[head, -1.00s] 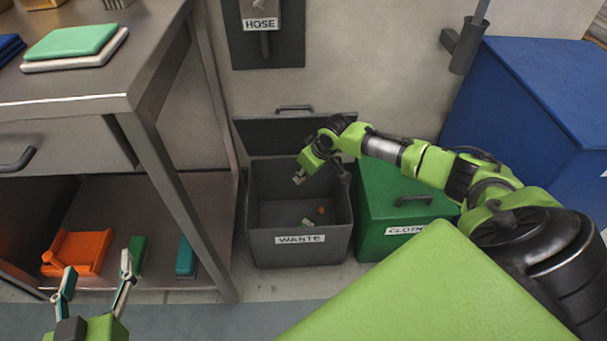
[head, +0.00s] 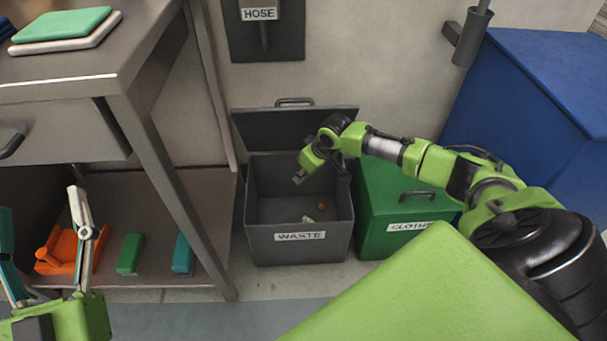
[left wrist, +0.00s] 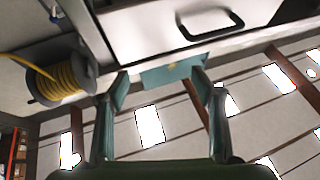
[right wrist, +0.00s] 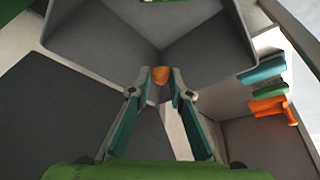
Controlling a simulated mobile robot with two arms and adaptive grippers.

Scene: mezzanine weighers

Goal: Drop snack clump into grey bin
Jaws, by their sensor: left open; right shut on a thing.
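The grey bin (head: 264,250) labelled WASTE stands on the floor against the wall with its lid (head: 290,128) raised. My right gripper (head: 299,178) points down over the bin's opening. In the right wrist view its fingers (right wrist: 161,82) are shut on a small orange-tan snack clump (right wrist: 161,75), with the bin's grey inner walls around it. My left gripper (head: 40,205) is open and empty by the shelf unit.
A green CLOTHS bin (head: 375,230) stands close on the grey bin's right. A steel table (head: 70,85) with a lower shelf is on the left; orange, green and teal items lie on that shelf. A blue box (head: 540,110) is at the right.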

